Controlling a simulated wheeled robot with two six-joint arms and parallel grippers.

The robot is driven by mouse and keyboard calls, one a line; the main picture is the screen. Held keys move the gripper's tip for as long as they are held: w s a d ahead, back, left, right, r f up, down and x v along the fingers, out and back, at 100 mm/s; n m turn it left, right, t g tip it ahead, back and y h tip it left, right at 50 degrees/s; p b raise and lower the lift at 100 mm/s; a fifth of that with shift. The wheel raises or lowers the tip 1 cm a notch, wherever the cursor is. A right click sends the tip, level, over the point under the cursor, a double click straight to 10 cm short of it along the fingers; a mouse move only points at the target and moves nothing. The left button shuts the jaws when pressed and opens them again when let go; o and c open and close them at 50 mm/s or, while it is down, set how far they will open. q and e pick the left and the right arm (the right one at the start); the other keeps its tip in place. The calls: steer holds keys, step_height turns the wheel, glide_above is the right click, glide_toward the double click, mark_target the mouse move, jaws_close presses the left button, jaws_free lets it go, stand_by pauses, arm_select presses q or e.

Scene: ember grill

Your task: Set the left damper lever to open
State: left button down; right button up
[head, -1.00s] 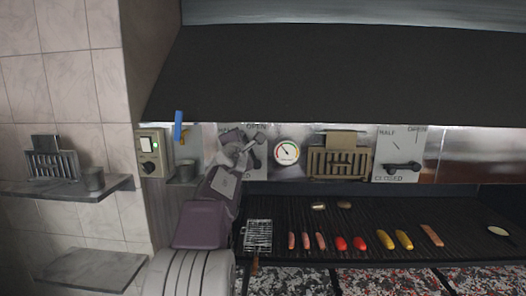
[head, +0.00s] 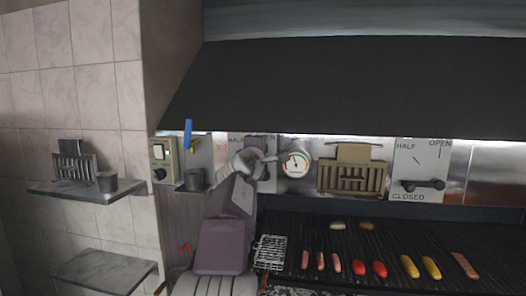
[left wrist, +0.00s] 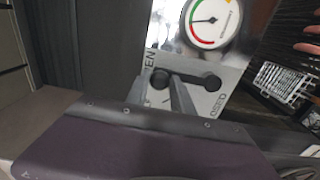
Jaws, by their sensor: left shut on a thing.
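The left damper lever (left wrist: 208,82) is a dark bar with a rounded end, in front of a pale plate (left wrist: 158,98). Parts of the words OPEN and CLOSED show on the plate in the left wrist view. My left gripper (left wrist: 162,92) is shut on the lever, with one finger on each side of it. My right gripper is not in view.
A round gauge (head: 295,164) is just right of the left plate. A bronze slotted box (head: 352,178) and a second damper lever (head: 424,184) are further right. The grill (head: 385,235) holds food below. A dark hood (head: 350,90) overhangs. Wall shelves (head: 85,190) stand left.

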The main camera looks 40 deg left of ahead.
arm_select(q)
steer(key=c, duration=1.2)
jaws_free()
steer(key=shift+o, duration=0.4)
steer(key=shift+w, duration=0.15)
steer(key=shift+d, duration=0.1)
steer(key=b+v, duration=0.3)
steer(key=v, duration=0.5)
steer(key=shift+s+d+b, duration=0.2)
steer(key=shift+s+b, duration=0.1)
steer(key=shift+s, duration=0.05)
steer(key=shift+d, duration=0.1)
